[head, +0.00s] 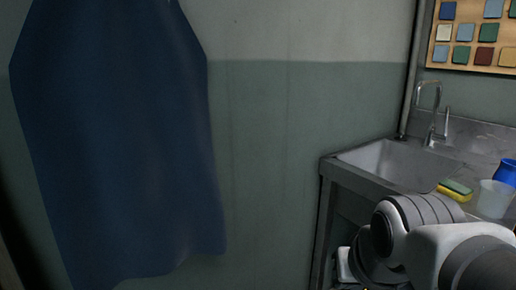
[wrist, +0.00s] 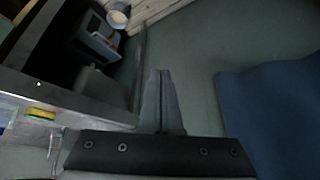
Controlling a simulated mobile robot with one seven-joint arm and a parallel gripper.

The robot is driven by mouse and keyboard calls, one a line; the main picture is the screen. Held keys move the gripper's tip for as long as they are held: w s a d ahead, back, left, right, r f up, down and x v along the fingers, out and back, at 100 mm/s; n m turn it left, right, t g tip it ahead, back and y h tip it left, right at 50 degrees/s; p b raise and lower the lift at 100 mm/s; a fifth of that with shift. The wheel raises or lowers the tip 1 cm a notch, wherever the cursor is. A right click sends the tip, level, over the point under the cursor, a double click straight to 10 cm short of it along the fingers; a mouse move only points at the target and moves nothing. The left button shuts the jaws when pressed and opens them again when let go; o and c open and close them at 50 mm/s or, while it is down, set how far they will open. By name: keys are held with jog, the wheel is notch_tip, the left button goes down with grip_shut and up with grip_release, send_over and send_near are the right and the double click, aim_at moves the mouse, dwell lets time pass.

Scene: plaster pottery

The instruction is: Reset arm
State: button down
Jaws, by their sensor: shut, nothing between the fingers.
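My gripper (wrist: 161,75) shows in the wrist view, its two fingers together and empty, pointing up the picture with the wall behind them. In the head view my arm is at the lower right, in front of the sink unit, and the fingers cannot be made out there. A metal sink (head: 385,162) with a tap (head: 431,110) stands just beyond the arm.
A yellow-green sponge (head: 455,189), a translucent cup (head: 494,198) and a blue cup (head: 507,172) stand on the sink's right side. A blue apron (head: 115,140) hangs on the wall at left. A board of coloured tiles (head: 475,35) hangs above the sink.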

jog(key=s, duration=0.5)
notch_tip(320, 180, up, 24)
jog(key=p, duration=2.4)
jog(key=shift+s+n+g+p, duration=0.15)
jog(key=shift+n+g+p, duration=0.15)
jog(key=shift+n+p, duration=0.1)
